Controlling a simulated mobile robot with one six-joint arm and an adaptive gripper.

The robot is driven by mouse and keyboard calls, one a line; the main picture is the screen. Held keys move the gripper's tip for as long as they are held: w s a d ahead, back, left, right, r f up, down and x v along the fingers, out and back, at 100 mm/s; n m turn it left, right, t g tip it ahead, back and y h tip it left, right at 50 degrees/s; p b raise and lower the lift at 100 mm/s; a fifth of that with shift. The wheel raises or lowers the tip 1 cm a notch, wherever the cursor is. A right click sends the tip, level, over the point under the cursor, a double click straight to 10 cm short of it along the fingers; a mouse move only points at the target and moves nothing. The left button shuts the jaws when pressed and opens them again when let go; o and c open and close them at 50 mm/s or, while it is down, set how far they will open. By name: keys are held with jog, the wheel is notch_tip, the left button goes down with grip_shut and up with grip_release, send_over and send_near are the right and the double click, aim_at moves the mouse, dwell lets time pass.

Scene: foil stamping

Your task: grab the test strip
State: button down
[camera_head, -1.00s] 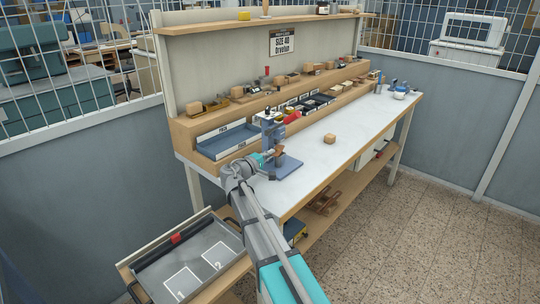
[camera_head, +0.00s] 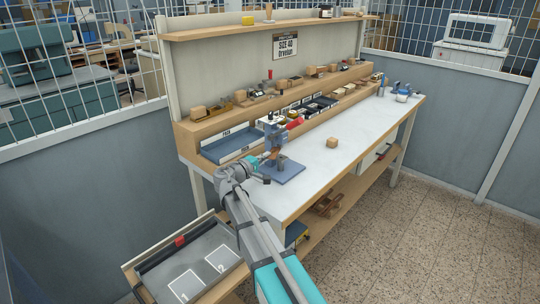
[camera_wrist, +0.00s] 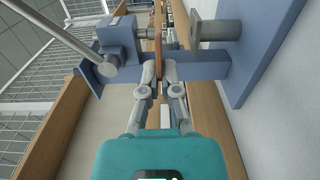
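A thin brown strip, which I take to be the test strip (camera_wrist: 158,42), shows edge-on in the wrist view. Its near end lies between the two fingertips of my gripper (camera_wrist: 160,74), which are close together on it. In the head view, my gripper (camera_head: 256,164) is at the left side of the blue stamping press (camera_head: 274,137). There the strip (camera_head: 275,157) is a small brown patch beside the press column, above the blue base plate. The press (camera_wrist: 205,65) spans the top of the wrist view, and the strip's far end is hard to make out.
The press stands at the left end of the white-topped bench (camera_head: 325,163). A small wooden block (camera_head: 332,143) lies on the bench. A blue tray (camera_head: 229,147) sits behind the press. A drawer with numbered white areas (camera_head: 205,262) is at lower left. The bench's middle is mostly clear.

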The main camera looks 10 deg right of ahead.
jog(key=s+a+r+p, duration=0.3)
jog(key=s+a, duration=0.3)
jog(key=a, duration=0.2)
jog(key=shift+a+r, duration=0.15)
jog(key=shift+r, duration=0.2)
jog(key=shift+r+p, duration=0.15)
jog(key=shift+p, duration=0.2)
